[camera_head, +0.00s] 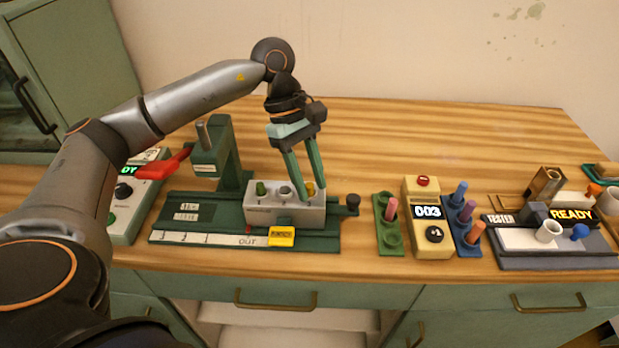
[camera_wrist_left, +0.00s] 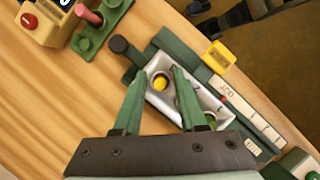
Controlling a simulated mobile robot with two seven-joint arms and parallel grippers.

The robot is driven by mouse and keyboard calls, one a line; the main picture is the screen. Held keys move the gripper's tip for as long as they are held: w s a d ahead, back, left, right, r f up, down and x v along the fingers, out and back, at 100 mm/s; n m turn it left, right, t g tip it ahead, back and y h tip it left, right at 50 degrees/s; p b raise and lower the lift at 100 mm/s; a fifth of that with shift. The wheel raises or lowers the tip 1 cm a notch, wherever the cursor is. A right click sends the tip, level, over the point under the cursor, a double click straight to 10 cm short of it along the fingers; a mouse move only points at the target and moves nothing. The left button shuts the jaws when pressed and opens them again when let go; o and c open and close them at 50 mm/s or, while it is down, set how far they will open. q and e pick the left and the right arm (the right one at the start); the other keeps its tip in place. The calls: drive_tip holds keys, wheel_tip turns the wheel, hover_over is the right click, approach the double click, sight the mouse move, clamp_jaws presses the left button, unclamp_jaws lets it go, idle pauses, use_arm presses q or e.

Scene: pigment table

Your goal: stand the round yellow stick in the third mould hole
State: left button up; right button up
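The round yellow stick (camera_head: 310,188) stands in the right-hand end hole of the grey mould block (camera_head: 262,214), and only its top shows. It also shows in the left wrist view (camera_wrist_left: 159,83), inside that hole. My left gripper (camera_head: 312,195) is open, pointing down over the block. In the left wrist view its two fingertips (camera_wrist_left: 161,75) are apart, one on each side of the yellow stick, with visible gaps. A green stick (camera_head: 261,188) stands in the left end hole. The middle hole (camera_head: 285,190) looks empty. My right gripper is not in view.
A green press (camera_head: 233,150) with a red lever (camera_head: 163,166) stands left of the block. A yellow tag (camera_head: 281,236) lies in front. To the right are a green rack (camera_head: 389,238) with a pink stick, a counter box (camera_head: 428,190) and a blue rack (camera_head: 466,240).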

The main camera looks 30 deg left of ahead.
use_arm(q)
drive_tip(key=shift+o, duration=1)
drive_tip(key=v, duration=1.2)
drive_tip(key=shift+r, duration=0.25)
drive_tip(key=shift+a, duration=0.1)
